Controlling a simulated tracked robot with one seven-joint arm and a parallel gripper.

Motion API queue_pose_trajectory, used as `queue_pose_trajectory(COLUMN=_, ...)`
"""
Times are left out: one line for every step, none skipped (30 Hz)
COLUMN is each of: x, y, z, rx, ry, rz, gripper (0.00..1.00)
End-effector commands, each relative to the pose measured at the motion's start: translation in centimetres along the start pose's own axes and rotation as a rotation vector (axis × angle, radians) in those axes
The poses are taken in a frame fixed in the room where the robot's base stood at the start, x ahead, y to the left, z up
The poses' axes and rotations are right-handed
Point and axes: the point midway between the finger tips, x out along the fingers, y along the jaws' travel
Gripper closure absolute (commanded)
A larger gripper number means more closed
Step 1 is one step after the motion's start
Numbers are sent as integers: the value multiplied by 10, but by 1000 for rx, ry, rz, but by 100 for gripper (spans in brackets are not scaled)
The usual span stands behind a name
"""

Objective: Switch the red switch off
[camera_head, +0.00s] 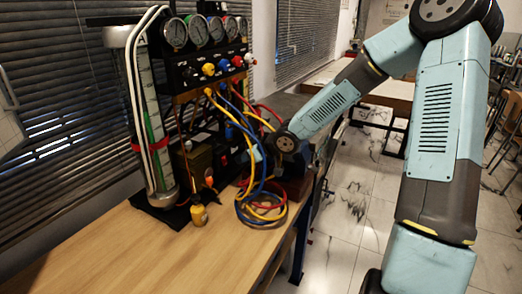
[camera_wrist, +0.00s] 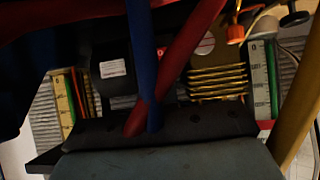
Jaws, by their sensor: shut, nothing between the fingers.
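A small red mark (camera_wrist: 160,52) shows in the wrist view on a dark box, partly covered by a red hose; it may be the red switch, but its on or off position cannot be made out. In the head view the small red spot (camera_head: 223,160) low on the gauge rig may be the same part. My gripper (camera_wrist: 185,124) shows as a dark bar along the bottom of the wrist view, shut and empty, in front of the box. In the head view my gripper is mostly hidden behind the hoses and my wrist.
Blue, red and yellow hoses (camera_head: 259,205) hang and coil around my gripper; a blue hose (camera_wrist: 143,50) crosses the wrist view. The rig has gauges (camera_head: 174,33) and a tall tube (camera_head: 150,120). A yellow bottle (camera_head: 198,211) stands on the table (camera_head: 110,255), clear in front.

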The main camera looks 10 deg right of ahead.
Motion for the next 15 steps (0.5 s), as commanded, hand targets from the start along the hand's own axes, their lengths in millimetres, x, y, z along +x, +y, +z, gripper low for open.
queue_pose_trajectory(x=-5, y=1, z=0, rx=1, ry=0, rz=2, gripper=100)
queue_pose_trajectory(x=-8, y=1, z=0, rx=2, ry=0, rz=2, gripper=100)
queue_pose_trajectory(x=-11, y=1, z=0, rx=2, ry=0, rz=3, gripper=100)
queue_pose_trajectory(x=-13, y=1, z=0, rx=1, ry=0, rz=3, gripper=100)
queue_pose_trajectory(x=-16, y=1, z=0, rx=0, ry=1, rz=3, gripper=100)
queue_pose_trajectory(x=-19, y=1, z=1, rx=1, ry=0, rz=2, gripper=100)
queue_pose_trajectory(x=-21, y=1, z=1, rx=2, ry=1, rz=2, gripper=100)
queue_pose_trajectory(x=-23, y=1, z=1, rx=3, ry=0, rz=1, gripper=100)
queue_pose_trajectory(x=-26, y=1, z=1, rx=2, ry=-1, rz=2, gripper=100)
queue_pose_trajectory(x=-28, y=1, z=1, rx=1, ry=0, rz=1, gripper=100)
queue_pose_trajectory(x=-30, y=1, z=1, rx=1, ry=0, rz=1, gripper=100)
queue_pose_trajectory(x=-33, y=1, z=1, rx=2, ry=1, rz=2, gripper=100)
queue_pose_trajectory(x=-35, y=1, z=0, rx=1, ry=1, rz=2, gripper=100)
queue_pose_trajectory(x=-38, y=1, z=0, rx=1, ry=1, rz=2, gripper=100)
queue_pose_trajectory(x=-40, y=1, z=0, rx=2, ry=0, rz=2, gripper=100)
